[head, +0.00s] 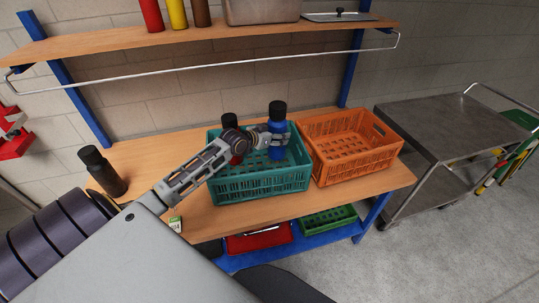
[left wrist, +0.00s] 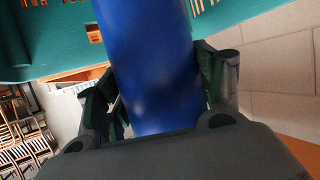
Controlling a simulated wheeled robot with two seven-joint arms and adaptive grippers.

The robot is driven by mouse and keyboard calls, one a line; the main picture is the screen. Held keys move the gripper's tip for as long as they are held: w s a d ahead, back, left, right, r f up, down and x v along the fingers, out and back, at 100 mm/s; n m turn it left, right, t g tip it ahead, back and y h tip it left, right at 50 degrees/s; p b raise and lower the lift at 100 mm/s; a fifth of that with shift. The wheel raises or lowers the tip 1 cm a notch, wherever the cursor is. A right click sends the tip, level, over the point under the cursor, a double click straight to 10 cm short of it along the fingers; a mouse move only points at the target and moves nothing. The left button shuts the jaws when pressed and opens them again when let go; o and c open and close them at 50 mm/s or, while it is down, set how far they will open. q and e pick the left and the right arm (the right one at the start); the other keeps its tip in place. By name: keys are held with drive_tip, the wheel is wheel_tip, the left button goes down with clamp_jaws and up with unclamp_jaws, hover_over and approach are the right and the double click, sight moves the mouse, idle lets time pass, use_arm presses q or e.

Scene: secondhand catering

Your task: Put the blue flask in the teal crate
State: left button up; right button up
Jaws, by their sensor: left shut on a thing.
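A blue flask (head: 277,140) with a black cap is upright at the teal crate (head: 262,186), over its right part. I cannot tell whether its base touches the crate floor. My left gripper (head: 268,139) is shut on the blue flask, reaching in from the left over the crate. In the left wrist view the blue flask (left wrist: 150,70) stands between the two fingers (left wrist: 160,95), with the teal crate (left wrist: 50,45) behind it. A red flask (head: 236,155) with a black cap stands in the crate's left part, partly hidden by my gripper. My right gripper is not in view.
An orange crate (head: 350,165) stands right beside the teal crate. A dark flask (head: 104,175) stands at the table's left end. A shelf (head: 130,38) with bottles runs above. A green crate (head: 328,221) is below, and a metal cart (head: 440,125) stands at right.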

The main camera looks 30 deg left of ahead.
sight(270, 151)
use_arm(q)
drive_tip(key=shift+f, duration=2.3)
drive_tip(key=shift+f, duration=1.85)
drive_tip(key=shift+f, duration=0.15)
drive_tip(key=o, duration=1.3)
drive_tip(key=shift+s, duration=0.1)
drive_tip(key=shift+v, duration=3.75)
